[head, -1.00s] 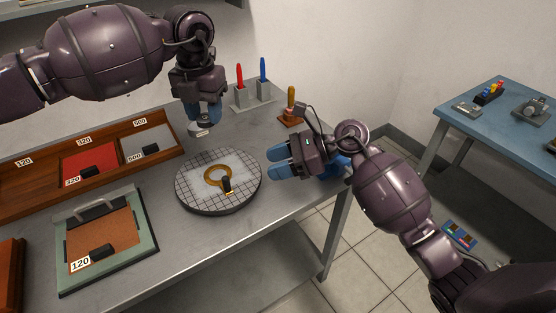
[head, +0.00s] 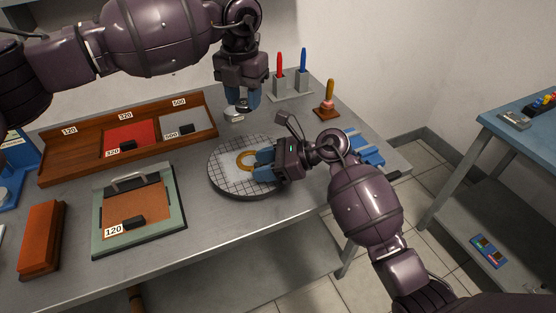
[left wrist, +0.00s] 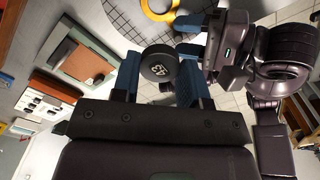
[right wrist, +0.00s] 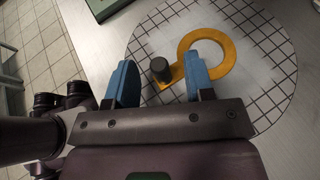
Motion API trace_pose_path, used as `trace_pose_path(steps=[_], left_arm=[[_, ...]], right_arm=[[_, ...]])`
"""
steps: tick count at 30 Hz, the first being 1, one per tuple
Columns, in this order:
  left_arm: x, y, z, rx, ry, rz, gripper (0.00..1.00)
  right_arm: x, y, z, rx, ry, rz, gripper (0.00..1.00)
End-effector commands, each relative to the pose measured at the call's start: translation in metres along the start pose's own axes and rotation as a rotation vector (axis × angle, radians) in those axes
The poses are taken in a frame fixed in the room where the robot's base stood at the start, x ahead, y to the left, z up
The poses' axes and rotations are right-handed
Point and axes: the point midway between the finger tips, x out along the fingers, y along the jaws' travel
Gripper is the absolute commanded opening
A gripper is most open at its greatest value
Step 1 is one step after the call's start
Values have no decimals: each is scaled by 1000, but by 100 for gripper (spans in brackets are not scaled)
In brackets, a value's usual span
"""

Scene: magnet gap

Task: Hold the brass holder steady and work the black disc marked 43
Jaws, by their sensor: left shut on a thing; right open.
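The black disc marked 43 (left wrist: 158,64) is between my left gripper's blue fingers in the left wrist view. My left gripper (head: 244,104) is shut on it, near a small whitish round pad (head: 233,116) on the bench behind the grid plate. The brass holder (head: 243,158) lies on the round grid plate (head: 222,185); its ring (right wrist: 231,58) shows in the right wrist view. My right gripper (head: 262,166) is open over the holder. Its fingers stand either side of the holder's dark upright block (right wrist: 160,70), apart from it. I cannot tell whether a finger touches the brass.
A wooden tray (head: 85,168) with grit-labelled compartments stands at the back left. A green-framed board marked 120 (head: 160,235) is in front of it. Red and blue tools (head: 290,75) stand in holders behind, beside a wooden-handled stamp (head: 327,100).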

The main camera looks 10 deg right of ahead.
Motion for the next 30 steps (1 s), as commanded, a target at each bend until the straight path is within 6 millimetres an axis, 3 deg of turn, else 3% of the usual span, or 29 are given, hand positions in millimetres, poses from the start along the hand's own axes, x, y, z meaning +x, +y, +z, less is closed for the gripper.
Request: trace_pose_path(steps=[12,22,26,30], left_arm=[[0,0,0,0,0,0,19],[0,0,0,0,-1,0,19],[1,0,0,0,0,0,19],[19,0,0,-1,2,-2,19]], right_arm=[[7,0,0,-1,0,0,49],[7,0,0,-1,0,0,0],[7,0,0,-1,0,0,0],[7,0,0,0,0,0,0]])
